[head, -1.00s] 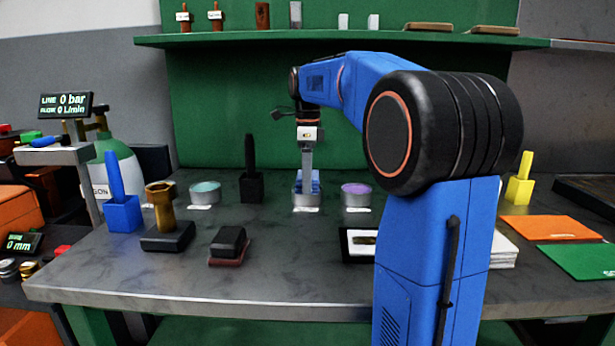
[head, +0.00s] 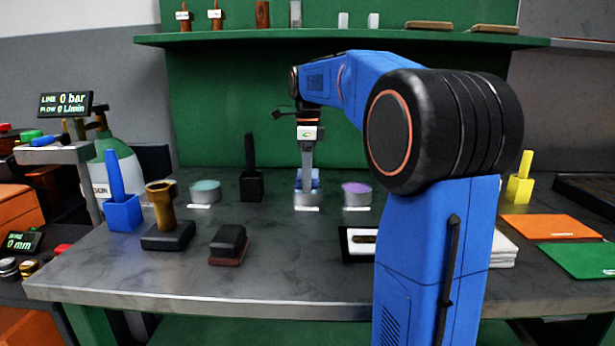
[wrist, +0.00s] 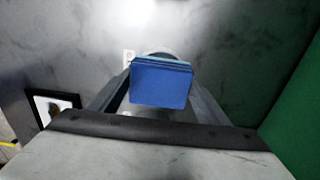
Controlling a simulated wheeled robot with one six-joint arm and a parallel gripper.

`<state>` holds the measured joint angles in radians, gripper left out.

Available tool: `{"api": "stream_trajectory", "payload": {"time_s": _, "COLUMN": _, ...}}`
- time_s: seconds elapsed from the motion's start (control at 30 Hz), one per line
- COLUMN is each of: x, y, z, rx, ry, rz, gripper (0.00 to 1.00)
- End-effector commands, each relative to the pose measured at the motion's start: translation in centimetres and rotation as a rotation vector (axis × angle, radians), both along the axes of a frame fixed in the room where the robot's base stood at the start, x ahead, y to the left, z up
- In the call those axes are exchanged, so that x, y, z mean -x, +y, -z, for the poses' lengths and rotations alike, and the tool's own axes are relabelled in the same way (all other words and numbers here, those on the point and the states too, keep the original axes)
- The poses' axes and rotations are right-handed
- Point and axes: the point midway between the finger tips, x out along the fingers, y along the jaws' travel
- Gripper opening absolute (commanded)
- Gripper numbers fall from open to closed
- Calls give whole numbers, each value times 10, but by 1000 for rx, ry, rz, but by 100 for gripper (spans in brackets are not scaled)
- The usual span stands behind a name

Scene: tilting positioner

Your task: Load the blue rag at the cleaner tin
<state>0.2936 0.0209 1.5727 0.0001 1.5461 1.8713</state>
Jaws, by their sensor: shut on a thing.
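The blue rag (head: 315,183) is a folded block held by my gripper (head: 307,172), just above the middle one of three round tins (head: 307,199) at the back of the bench. In the wrist view the rag (wrist: 160,84) sits between my two fingers, and the tin's rim (wrist: 158,51) shows behind it. The rag hides most of that tin. I cannot read the tins' labels, so I cannot tell by name which is the cleaner tin. I cannot tell whether the rag still touches the middle tin.
A teal-topped tin (head: 205,192) stands to the left and a purple-topped tin (head: 356,194) close to the right. A black block with an upright handle (head: 251,186) stands between the teal and middle tins. A shelf (head: 340,40) spans above.

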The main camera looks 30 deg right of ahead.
Motion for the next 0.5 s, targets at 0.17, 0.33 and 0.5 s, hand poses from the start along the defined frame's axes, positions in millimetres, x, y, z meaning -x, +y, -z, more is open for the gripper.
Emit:
{"api": "stream_trajectory", "payload": {"time_s": 0.17, "x": 0, "y": 0, "z": 1, "rx": -1, "ry": 5, "rz": 0, "gripper": 52}}
{"api": "stream_trajectory", "payload": {"time_s": 0.33, "x": 0, "y": 0, "z": -10, "rx": 0, "ry": 2, "rz": 0, "gripper": 52}}
{"api": "stream_trajectory", "payload": {"time_s": 0.5, "x": 0, "y": 0, "z": -21, "rx": 0, "ry": 2, "rz": 0, "gripper": 52}}
